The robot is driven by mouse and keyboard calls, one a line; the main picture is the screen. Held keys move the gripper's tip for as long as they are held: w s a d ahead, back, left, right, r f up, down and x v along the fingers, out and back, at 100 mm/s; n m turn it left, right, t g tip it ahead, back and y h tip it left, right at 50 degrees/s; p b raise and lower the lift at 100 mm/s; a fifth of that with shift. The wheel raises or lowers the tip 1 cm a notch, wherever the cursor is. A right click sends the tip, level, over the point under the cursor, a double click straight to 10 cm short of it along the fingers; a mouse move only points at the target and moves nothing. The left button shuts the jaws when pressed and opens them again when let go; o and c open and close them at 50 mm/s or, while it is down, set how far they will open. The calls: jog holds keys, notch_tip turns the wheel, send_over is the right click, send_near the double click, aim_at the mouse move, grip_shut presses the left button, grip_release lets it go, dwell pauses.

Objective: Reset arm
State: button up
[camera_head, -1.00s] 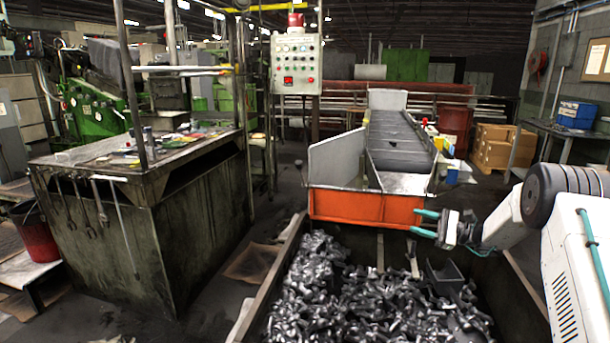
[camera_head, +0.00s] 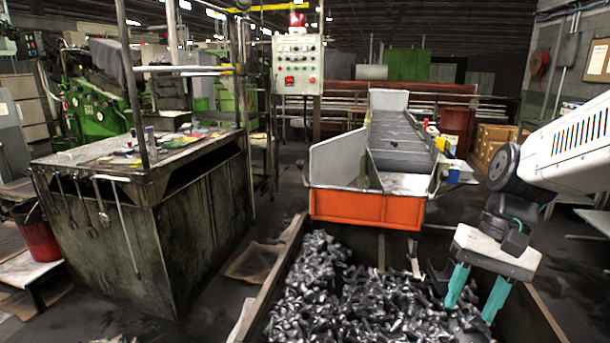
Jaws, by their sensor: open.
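My gripper (camera_head: 476,300) is at the right in the head view. Its two teal fingers point down and are spread apart, with nothing between them. It hangs over the right part of a large bin (camera_head: 262,292) that holds a heap of grey metal bolts (camera_head: 365,303). My white arm comes in from the right edge. I cannot tell how far the fingertips are above the bolts.
A conveyor (camera_head: 398,140) with an orange front (camera_head: 365,209) stands behind the bin. A dark metal workbench (camera_head: 190,220) with hanging tools is at the left. A control panel (camera_head: 297,64) hangs above.

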jog(key=s+r+n+t+h, duration=0.3)
jog(key=s, duration=0.9)
jog(key=shift+s+r+t, duration=0.15)
jog(key=shift+r+t, duration=0.05)
jog(key=shift+t, duration=0.2)
jog(key=shift+d, duration=0.1)
